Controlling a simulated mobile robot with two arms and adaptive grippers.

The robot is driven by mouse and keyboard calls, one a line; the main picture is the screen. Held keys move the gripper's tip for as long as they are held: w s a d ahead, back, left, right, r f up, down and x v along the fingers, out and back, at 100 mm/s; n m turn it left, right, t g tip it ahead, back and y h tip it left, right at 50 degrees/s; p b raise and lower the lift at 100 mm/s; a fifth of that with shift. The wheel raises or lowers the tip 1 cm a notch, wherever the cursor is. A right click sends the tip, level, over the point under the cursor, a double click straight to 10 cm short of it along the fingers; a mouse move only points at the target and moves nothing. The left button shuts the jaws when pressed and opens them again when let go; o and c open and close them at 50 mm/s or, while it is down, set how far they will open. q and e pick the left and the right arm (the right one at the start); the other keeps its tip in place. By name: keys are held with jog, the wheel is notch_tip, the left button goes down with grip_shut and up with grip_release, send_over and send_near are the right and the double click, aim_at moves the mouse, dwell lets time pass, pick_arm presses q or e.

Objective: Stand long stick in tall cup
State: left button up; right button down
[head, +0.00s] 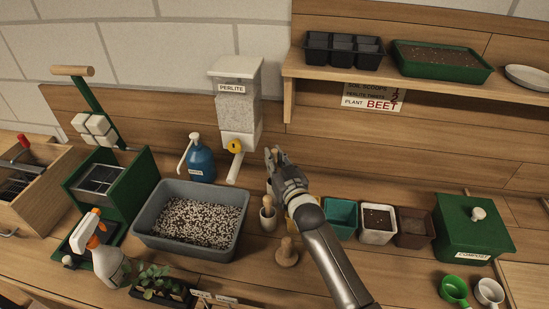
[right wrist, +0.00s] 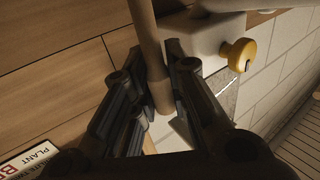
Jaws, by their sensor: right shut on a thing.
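My right gripper (head: 273,157) is raised in front of the back board, just right of the perlite dispenser's spout. In the right wrist view its fingers (right wrist: 160,90) are shut on a long tan stick (right wrist: 147,30), whose thicker end shows between the fingertips. The stick cannot be made out in the head view. A small cup (head: 268,221) stands on the bench below the gripper with a short wooden piece in it. Another pale cup seems to stand just behind it, largely hidden by my right arm. My left gripper is out of view.
The perlite dispenser (head: 236,110) with its yellow knob (right wrist: 238,54) is close by the gripper. A grey tub of perlite (head: 148,241) is to the left. A wooden tamper (head: 287,254) stands in front. Several pots and a green compost box (head: 470,238) are to the right.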

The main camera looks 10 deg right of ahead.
jog(key=shift+f, duration=0.15)
jog(key=c, duration=1.4)
grip_release()
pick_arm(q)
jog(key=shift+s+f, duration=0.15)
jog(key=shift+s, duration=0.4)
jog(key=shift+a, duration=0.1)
pick_arm(e)
jog(key=shift+r, duration=0.3)
jog(key=s, duration=0.3)
jog(key=s+d+b, duration=0.1)
jog(key=s, duration=0.6)
jog(key=shift+s+d+f+b, duration=0.2)
jog(key=shift+s+d+b, duration=0.1)
jog(key=shift+b, duration=0.1)
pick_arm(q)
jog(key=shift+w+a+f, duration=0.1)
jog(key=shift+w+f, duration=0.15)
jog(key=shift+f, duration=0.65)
pick_arm(e)
jog(key=shift+s+d+r, duration=0.1)
jog(key=shift+s, duration=0.55)
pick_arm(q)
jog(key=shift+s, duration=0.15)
